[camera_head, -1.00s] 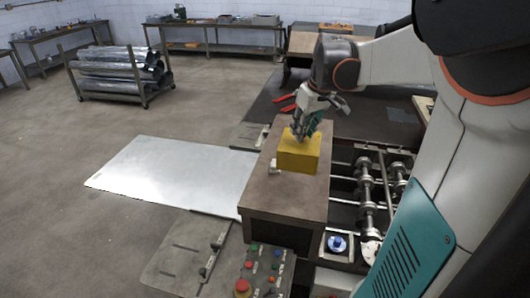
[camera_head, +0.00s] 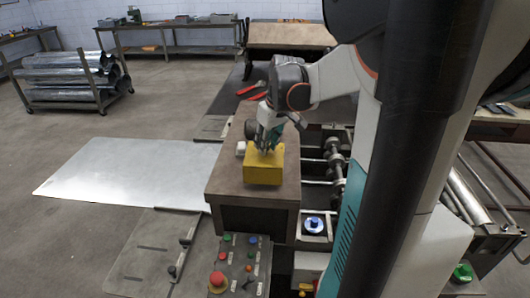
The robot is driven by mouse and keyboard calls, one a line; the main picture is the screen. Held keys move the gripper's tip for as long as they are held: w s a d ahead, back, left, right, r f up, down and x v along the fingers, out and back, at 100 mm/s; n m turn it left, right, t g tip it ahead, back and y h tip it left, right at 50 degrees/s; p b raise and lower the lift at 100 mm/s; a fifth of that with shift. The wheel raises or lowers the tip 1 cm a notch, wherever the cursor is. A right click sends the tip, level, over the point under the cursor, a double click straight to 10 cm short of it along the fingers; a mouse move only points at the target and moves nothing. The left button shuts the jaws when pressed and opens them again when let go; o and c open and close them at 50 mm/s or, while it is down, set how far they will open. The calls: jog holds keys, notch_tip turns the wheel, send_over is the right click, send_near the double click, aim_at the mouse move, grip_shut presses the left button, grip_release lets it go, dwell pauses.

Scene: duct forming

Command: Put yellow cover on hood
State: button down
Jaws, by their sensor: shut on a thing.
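The yellow cover (camera_head: 263,170) is a small box-like piece at the top of the brown hood (camera_head: 226,183). My gripper (camera_head: 267,146) points down from above and is shut on the cover's upper part. The hood is a box-shaped housing with a flat top on the machine. I cannot tell whether the cover touches the hood's top or is just above it. A small white part (camera_head: 240,149) shows on the hood, left of the cover.
A control panel (camera_head: 240,265) with a red stop button stands in front of the hood. A metal sheet (camera_head: 130,175) lies to the left. Rollers (camera_head: 335,160) are on the right. Red-handled snips (camera_head: 252,90) lie behind. A rack of ducts (camera_head: 72,80) stands far left.

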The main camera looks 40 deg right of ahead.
aim_at(265, 159)
jog(key=shift+f+b, duration=0.5)
jog(key=shift+f, duration=0.65)
jog(key=shift+f, duration=0.1)
jog(key=c, duration=1.3)
grip_release()
